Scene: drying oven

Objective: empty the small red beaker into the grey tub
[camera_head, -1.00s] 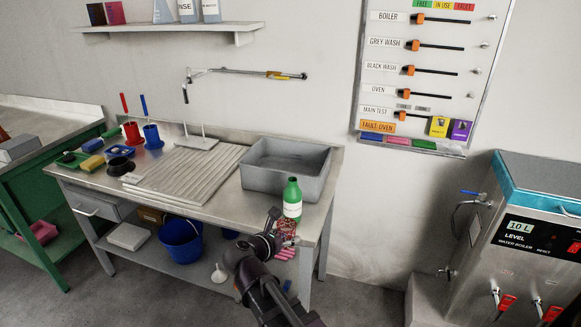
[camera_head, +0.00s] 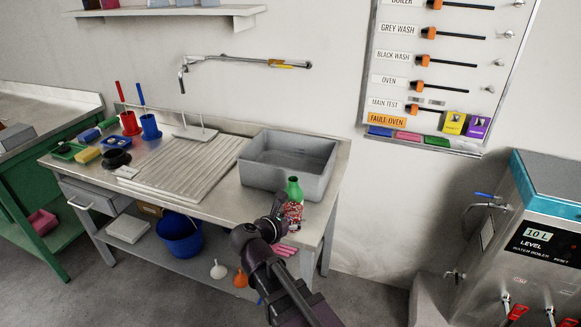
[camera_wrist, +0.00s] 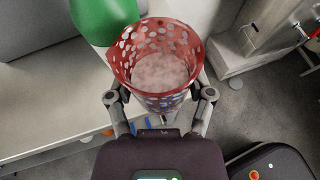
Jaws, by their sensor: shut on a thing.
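The small red beaker (camera_wrist: 160,90) is patterned with pale spots and holds something pale pinkish at its bottom. My gripper (camera_wrist: 160,106) is shut on it, with a finger on each side. The beaker looks roughly upright with its mouth open towards the wrist camera. In the head view the beaker (camera_head: 293,213) is at the bench's front right, partly hidden by my gripper (camera_head: 283,212). The grey tub (camera_head: 255,174) stands on the bench behind it, and its inside looks empty. The tub's grey side may also show in the wrist view (camera_wrist: 35,25).
A green bottle (camera_head: 293,188) stands right behind the beaker, close to it; it also shows in the wrist view (camera_wrist: 100,15). A ribbed drainboard (camera_head: 185,168) lies left of the tub. A wall tap (camera_head: 240,60) hangs above. A boiler (camera_head: 535,240) stands at right.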

